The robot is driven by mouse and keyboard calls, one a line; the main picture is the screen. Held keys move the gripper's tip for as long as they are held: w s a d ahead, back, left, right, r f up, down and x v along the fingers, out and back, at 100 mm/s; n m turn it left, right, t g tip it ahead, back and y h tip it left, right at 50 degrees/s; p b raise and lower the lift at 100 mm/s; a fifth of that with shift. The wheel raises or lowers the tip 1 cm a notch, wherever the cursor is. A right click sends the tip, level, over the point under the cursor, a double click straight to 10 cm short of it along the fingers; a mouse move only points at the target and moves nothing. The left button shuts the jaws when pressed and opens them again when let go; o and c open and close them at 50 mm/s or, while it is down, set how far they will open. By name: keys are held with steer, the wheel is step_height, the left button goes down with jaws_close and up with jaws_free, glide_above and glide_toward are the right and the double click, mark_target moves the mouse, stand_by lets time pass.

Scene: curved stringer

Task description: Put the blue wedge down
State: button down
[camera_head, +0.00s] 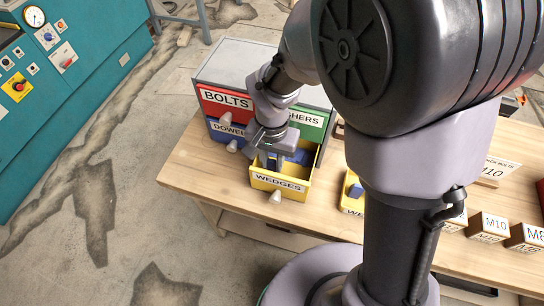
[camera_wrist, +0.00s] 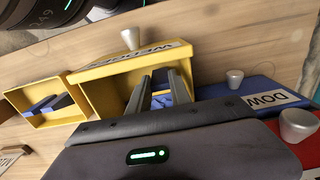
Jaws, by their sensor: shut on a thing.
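My gripper (camera_head: 274,160) reaches down into the open yellow drawer labelled WEDGES (camera_head: 279,184). In the wrist view its two dark fingers (camera_wrist: 161,78) point into the same drawer (camera_wrist: 120,68). They are shut on a blue wedge (camera_wrist: 161,101), seen between them and partly hidden by the fingers and the gripper body. Blue also shows beside the gripper in the head view (camera_head: 301,157). I cannot tell whether the wedge touches the drawer floor.
The drawer cabinet (camera_head: 235,55) has a red BOLTS drawer (camera_head: 224,101), a green WASHERS drawer (camera_head: 312,122) and a blue DOWELS drawer (camera_head: 226,130). A separate yellow bin (camera_wrist: 52,82) holds blue pieces. Labelled wooden blocks (camera_head: 488,227) stand along the bench at right.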

mark_target(272, 162)
steer(key=shift+f+b, duration=0.55)
steer(key=shift+b, duration=0.05)
steer(key=c, duration=1.2)
jaws_free()
step_height(272, 162, up, 13)
steer(key=p, duration=0.6)
steer(key=s+d+r+t, duration=0.2)
steer(key=s+d+r, duration=0.1)
steer(key=s+r, duration=0.1)
steer(key=s+d+r+t+y, duration=0.1)
steer(key=s+d+r+t, duration=0.1)
steer(key=s+r, duration=0.2)
steer(key=s+d+r+t+y, duration=0.1)
steer(key=s+d+r, duration=0.2)
steer(key=s+r, duration=0.1)
steer(key=shift+d+r+t, duration=0.3)
steer(key=shift+r+t, duration=0.05)
steer(key=shift+t, duration=0.05)
